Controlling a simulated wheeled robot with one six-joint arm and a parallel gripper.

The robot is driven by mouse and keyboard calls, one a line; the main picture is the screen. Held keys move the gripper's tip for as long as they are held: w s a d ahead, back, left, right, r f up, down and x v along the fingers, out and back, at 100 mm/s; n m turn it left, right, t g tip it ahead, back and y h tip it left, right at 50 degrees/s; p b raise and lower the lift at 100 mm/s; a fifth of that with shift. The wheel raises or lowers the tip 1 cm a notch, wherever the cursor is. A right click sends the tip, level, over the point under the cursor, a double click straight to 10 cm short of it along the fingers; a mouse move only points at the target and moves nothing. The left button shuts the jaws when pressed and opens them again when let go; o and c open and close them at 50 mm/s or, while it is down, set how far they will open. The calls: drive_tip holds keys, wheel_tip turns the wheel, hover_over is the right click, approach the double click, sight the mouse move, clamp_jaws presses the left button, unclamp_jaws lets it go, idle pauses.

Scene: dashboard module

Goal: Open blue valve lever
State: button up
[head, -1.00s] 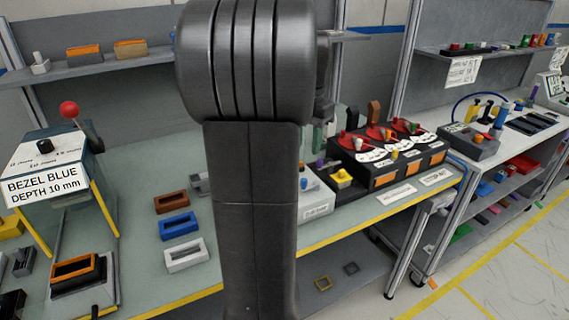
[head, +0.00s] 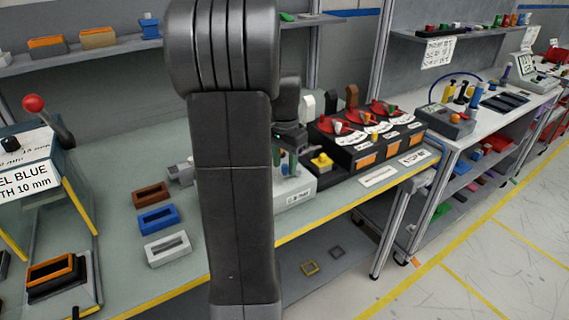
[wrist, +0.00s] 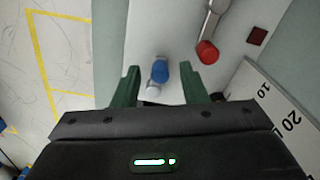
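In the wrist view a small lever with a blue grip (wrist: 160,72) and a pale metal end points up toward the camera. A second lever with a red cap (wrist: 207,52) lies to its right on the same light grey panel (wrist: 172,25). My gripper (wrist: 160,82) has its two green fingers spread apart, with the blue lever in the gap and clear space on both sides. In the head view my gripper (head: 288,160) hangs over a light grey box (head: 296,190) on the bench, just right of my arm.
A black box with red dials (head: 365,140) stands right of the grey box. A yellow knob (head: 322,161) sits close to my gripper. Brown, blue and white bezels (head: 158,220) lie left of my arm. A scale plate (wrist: 275,110) shows at the wrist view's right.

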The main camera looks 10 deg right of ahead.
drive_tip(key=shift+f, duration=0.3)
clamp_jaws()
